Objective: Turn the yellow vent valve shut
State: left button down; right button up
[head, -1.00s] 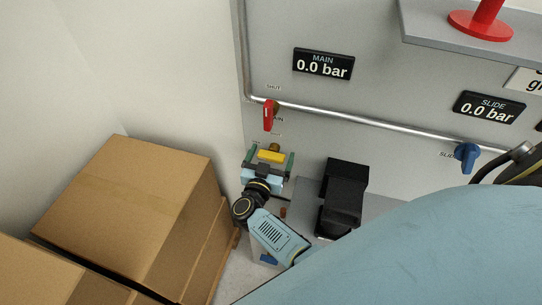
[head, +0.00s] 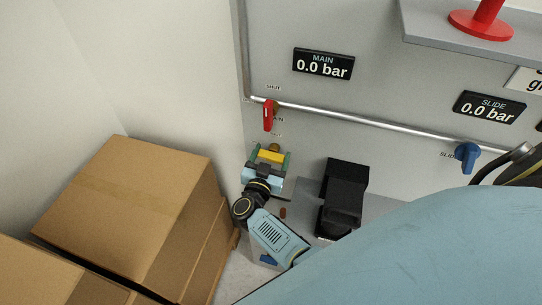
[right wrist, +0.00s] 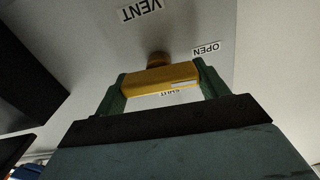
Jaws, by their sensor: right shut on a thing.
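The yellow vent valve handle (head: 271,157) sits low on the grey panel, below the red valve, and lies roughly crosswise in the head view. My right gripper (head: 270,160) has its two green fingers at either end of the handle. In the right wrist view, the yellow handle (right wrist: 160,78) spans between the fingertips of my right gripper (right wrist: 160,82), which is shut on it. The brass stem (right wrist: 158,58) shows behind the handle. A "VENT" label (right wrist: 140,9), an "OPEN" label (right wrist: 206,49) and a partly hidden "SHUT" label (right wrist: 167,93) surround it. My left gripper is not in view.
Cardboard boxes (head: 130,215) stand left of my right arm. A black block-shaped device (head: 343,195) stands to its right. Above are a red valve lever (head: 268,115) and a silver pipe (head: 370,124). A blue lever (head: 467,157) is at the right. Both displays read 0.0 bar.

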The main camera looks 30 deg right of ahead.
jog(key=m+b, duration=0.1)
jog(key=m, duration=0.3)
jog(key=shift+s+f, duration=0.1)
jog(key=m+b, duration=0.1)
jog(key=m, duration=0.2)
jog(key=shift+m, duration=0.4)
jog(key=m+b, duration=0.1)
jog(key=m, duration=0.2)
jog(key=shift+s+f+m, duration=0.1)
jog(key=shift+m, duration=0.2)
jog(key=m+b, duration=0.2)
jog(key=m, duration=0.1)
jog(key=shift+f+m, duration=0.1)
jog(key=shift+m, duration=0.3)
jog(key=shift+d+m, duration=0.1)
jog(key=shift+m, duration=0.4)
jog(key=shift+m+b, duration=0.4)
jog(key=shift+b, duration=0.05)
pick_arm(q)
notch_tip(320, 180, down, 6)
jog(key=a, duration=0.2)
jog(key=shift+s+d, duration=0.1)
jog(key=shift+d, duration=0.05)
